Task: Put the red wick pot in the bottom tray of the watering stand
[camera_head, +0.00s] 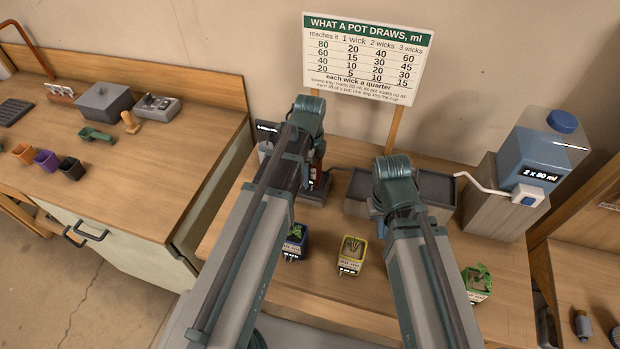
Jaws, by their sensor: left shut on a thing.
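My left gripper (309,172) is shut on the red wick pot (313,179), which shows only as a small red patch behind my arm. It is at the left end of the watering stand, over or in the small dark left tray (318,195); I cannot tell whether the pot touches the tray.
Blue (295,241), yellow (352,256) and white-and-green (477,284) pots stand along the bench front. A sign (365,60) stands behind the stand. The left bench (150,185) holds small pots, a grey box and tools. Bench room is clear between the front pots.

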